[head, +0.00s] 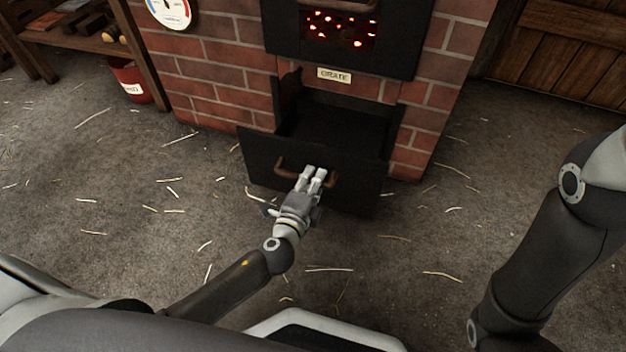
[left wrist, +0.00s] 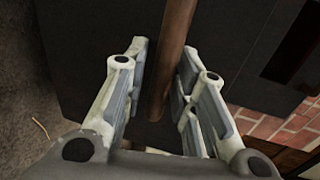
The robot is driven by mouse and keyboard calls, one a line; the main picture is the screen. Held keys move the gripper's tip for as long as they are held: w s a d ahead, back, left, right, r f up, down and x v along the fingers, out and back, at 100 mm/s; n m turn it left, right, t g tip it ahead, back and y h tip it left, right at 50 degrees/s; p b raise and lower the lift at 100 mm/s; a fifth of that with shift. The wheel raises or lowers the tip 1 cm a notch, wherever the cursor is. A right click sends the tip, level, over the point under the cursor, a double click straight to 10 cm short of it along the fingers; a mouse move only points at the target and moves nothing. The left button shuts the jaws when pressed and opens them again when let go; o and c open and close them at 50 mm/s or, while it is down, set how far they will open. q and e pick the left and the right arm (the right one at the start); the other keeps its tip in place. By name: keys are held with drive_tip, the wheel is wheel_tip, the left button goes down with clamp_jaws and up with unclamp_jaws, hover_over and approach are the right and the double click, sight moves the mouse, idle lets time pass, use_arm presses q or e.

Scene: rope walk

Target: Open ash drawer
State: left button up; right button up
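The black ash drawer (head: 255,160) stands pulled out of the brick furnace, below the label reading "GRATE". Its inside shows dark, and no ash can be made out. A brown bar handle (head: 290,168) runs across its front. My left gripper (head: 315,174) is at the handle, right of its middle. In the left wrist view the handle (left wrist: 173,50) runs between the two fingers (left wrist: 160,85), with a visible gap on at least one side, so the fingers look open around it. My right arm shows at the right, but its gripper is out of view.
The brick furnace (head: 225,75) has a grate with glowing embers (head: 340,28) above the drawer. A red bucket (head: 130,82) stands beneath a wooden bench at the left. A wooden door (head: 575,50) is at the right. The floor around is clear apart from scattered straw.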

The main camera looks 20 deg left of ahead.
use_arm(q)
drive_tip(key=shift+o, duration=0.4)
drive_tip(key=v, duration=1.2)
idle(0.3)
